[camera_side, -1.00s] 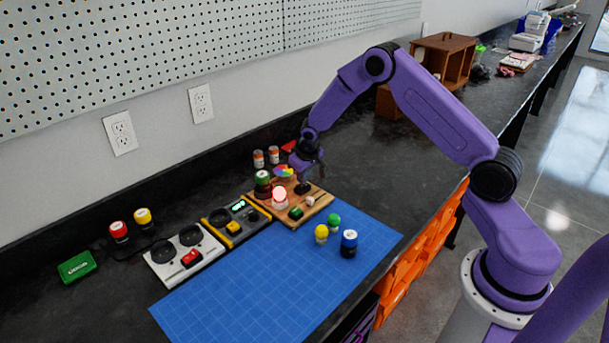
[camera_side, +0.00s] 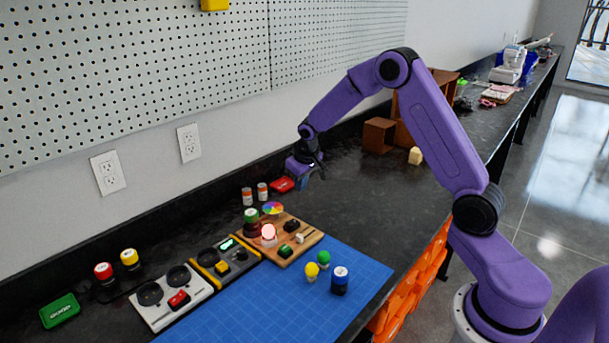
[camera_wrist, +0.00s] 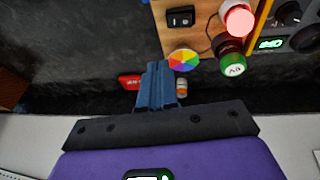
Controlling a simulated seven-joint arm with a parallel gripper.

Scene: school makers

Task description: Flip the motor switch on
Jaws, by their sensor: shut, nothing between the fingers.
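A wooden board (camera_side: 310,243) carries a lit red lamp (camera_side: 268,235), a multicoloured disc (camera_side: 272,208) and small switches. A black rocker switch (camera_wrist: 181,17) shows on the board at the top of the wrist view, near the lamp (camera_wrist: 238,20) and the disc (camera_wrist: 183,60). I cannot read a label for the motor switch or tell its position. My gripper (camera_side: 304,182) is shut and empty, raised beyond the board's far side. Its blue fingers (camera_wrist: 158,70) sit together in the wrist view, apart from the board and switch.
A green-capped piece (camera_side: 251,215) stands by the lamp. A yellow-edged meter (camera_side: 226,260) is left of the board; a blue mat (camera_side: 270,312) lies in front. Dark bench right of the board is clear.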

